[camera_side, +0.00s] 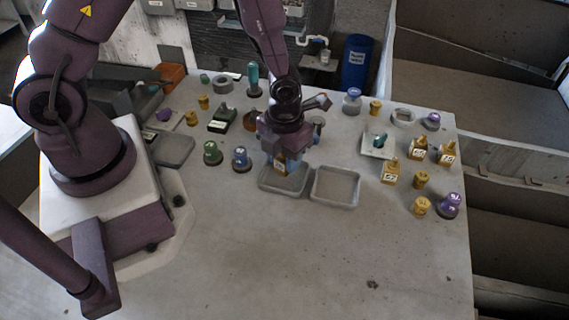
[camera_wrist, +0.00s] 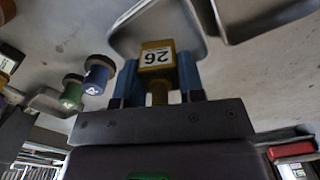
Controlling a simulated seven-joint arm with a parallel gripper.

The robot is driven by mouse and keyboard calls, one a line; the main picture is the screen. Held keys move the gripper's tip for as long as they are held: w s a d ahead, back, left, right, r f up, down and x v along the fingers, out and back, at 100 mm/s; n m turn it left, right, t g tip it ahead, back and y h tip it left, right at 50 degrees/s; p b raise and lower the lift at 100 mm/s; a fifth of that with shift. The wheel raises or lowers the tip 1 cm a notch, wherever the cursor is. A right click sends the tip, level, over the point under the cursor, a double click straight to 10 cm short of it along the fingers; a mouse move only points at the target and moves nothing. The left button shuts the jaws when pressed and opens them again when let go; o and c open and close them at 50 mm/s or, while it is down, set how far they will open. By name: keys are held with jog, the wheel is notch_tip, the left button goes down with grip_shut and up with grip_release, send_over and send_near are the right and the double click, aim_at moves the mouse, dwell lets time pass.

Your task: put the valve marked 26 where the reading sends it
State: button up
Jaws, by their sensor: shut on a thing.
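The yellow valve marked 26 (camera_wrist: 157,58) is between the blue fingers of my gripper (camera_wrist: 160,82) in the wrist view, its label upside down there. In the side view my gripper (camera_side: 284,158) is shut on this valve (camera_side: 281,169), which is partly hidden by the fingers. The valve is over a shallow grey tray (camera_side: 270,188); I cannot tell whether it touches the tray floor. A second grey tray (camera_side: 335,204) stands empty just to the right. A dark device with a pale panel (camera_side: 222,121) stands behind left; I cannot read it.
Green (camera_side: 212,152) and blue (camera_side: 241,158) knobbed parts stand close left of the tray. Labelled yellow valves (camera_side: 390,173) (camera_side: 446,153) and purple parts (camera_side: 449,204) stand at the right. Another grey tray (camera_side: 173,150) lies near my base. The front of the table is clear.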

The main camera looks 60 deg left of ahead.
jog(key=shift+f, duration=1.2)
jog(key=shift+f, duration=0.15)
jog(key=o, duration=1.1)
